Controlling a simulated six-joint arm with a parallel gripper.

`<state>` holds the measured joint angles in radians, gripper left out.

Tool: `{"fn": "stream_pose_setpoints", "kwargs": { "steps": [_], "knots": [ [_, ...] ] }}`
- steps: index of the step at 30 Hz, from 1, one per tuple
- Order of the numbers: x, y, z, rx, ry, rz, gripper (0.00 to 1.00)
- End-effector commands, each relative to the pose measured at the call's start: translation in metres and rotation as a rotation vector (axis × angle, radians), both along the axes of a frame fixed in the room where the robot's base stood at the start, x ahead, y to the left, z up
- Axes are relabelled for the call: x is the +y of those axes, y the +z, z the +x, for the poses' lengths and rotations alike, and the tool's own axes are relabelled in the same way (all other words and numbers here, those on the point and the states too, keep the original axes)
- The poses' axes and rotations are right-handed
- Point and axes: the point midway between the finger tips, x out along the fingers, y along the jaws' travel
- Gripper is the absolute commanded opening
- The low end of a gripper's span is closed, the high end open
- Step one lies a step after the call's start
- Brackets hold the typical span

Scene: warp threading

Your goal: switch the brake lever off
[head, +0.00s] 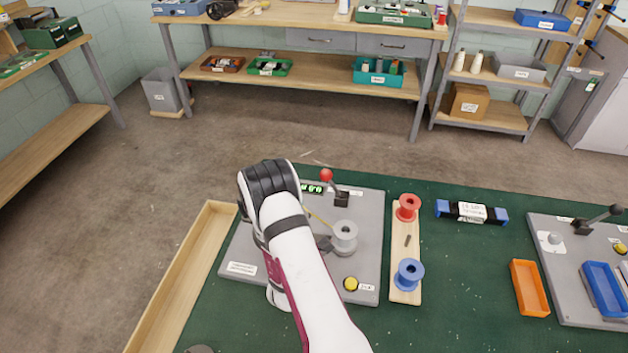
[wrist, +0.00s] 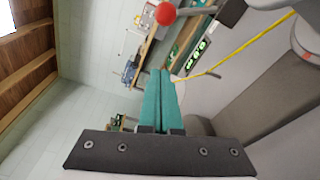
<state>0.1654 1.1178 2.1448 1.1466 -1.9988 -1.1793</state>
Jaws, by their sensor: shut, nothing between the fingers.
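A lever with a red ball knob (head: 326,175) rises from a dark block (head: 341,199) at the back of the grey plate (head: 368,205). Its rod leans to the left in the head view. The red knob also shows at the top of the wrist view (wrist: 166,14), beyond my fingertips and apart from them. My gripper (wrist: 161,72) is shut, its teal fingers together with nothing between them. In the head view my own arm hides most of the gripper. A second lever with a dark knob (head: 616,210) stands on the right-hand plate. The lever labels are too small to read.
A grey spool (head: 344,236) with a yellow thread (head: 319,217) stands close to my arm. A green-lit display (head: 312,188) sits left of the red-knobbed lever. A yellow button (head: 350,284) is at the front. Red (head: 408,207) and blue (head: 408,275) spools stand to the right.

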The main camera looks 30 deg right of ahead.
Motion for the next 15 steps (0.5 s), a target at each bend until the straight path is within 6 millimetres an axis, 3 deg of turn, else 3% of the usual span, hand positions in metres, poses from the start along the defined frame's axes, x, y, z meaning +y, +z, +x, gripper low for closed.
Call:
{"fn": "stream_pose_setpoints", "kwargs": {
  "steps": [13, 14, 15],
  "knots": [
    [-0.056, -0.004, 0.073, -0.004, 0.0, 0.001, 0.0],
    [-0.06, -0.004, 0.077, -0.004, 0.0, 0.001, 0.0],
    [-0.063, -0.001, 0.068, 0.001, -0.001, 0.0, 0.0]
  ]
}}
